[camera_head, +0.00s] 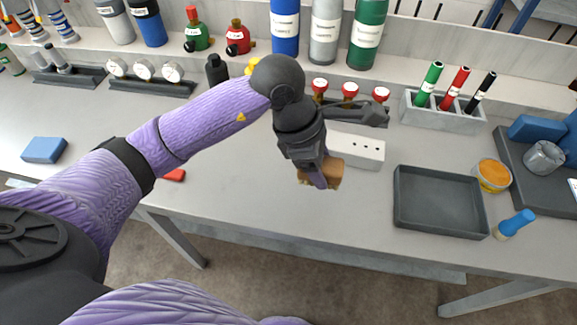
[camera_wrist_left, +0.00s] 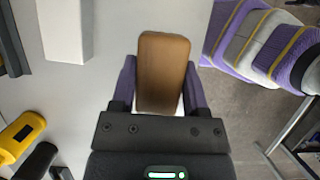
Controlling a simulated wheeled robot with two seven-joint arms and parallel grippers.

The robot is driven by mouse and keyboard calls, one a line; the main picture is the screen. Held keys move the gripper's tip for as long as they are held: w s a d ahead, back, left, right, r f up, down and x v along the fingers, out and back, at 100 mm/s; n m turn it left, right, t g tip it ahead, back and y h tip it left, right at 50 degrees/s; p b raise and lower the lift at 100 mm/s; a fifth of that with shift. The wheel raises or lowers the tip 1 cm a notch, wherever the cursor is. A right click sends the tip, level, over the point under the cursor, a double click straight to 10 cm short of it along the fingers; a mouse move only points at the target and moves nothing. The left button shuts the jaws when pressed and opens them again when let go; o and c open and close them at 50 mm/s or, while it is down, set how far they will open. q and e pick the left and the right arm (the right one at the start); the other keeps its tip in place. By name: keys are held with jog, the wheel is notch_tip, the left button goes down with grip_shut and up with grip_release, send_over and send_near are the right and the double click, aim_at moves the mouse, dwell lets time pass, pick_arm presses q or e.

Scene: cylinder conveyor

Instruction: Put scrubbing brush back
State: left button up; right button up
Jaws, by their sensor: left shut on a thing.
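My left gripper (camera_head: 318,178) is over the front part of the workbench and is shut on a brown wooden block-like thing, likely the scrubbing brush (camera_head: 333,173). In the left wrist view the brush (camera_wrist_left: 163,70) sits between the two purple fingers of the gripper (camera_wrist_left: 160,90), with its flat brown face toward the camera. Its bristles are hard to make out. In the head view the fingers partly cover it. It is just in front of a white block with holes (camera_head: 358,153). My right gripper is not in view.
An empty dark grey tray (camera_head: 440,232) lies to the right, beside a round orange-topped container (camera_head: 493,175) and a blue-handled item (camera_head: 516,223). A pen holder (camera_head: 444,115) stands behind. A blue block (camera_head: 45,150) lies far left. The bench's front edge is close to the brush.

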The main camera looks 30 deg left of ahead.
pick_arm(q)
jog(key=f+b, duration=0.1)
jog(key=f, duration=0.4)
jog(key=f+b, duration=0.1)
jog(key=f, duration=0.2)
jog(key=shift+w+d+f+b, duration=0.1)
jog(key=shift+w+d+b, duration=0.15)
jog(key=shift+b, duration=0.1)
jog(key=shift+a+r, duration=0.1)
jog(key=shift+r, duration=0.1)
jog(key=shift+f, duration=0.1)
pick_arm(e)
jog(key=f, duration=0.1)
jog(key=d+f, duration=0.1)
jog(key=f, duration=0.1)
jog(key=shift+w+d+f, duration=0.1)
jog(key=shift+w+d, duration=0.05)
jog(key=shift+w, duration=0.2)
pick_arm(q)
jog(key=o, duration=1.2)
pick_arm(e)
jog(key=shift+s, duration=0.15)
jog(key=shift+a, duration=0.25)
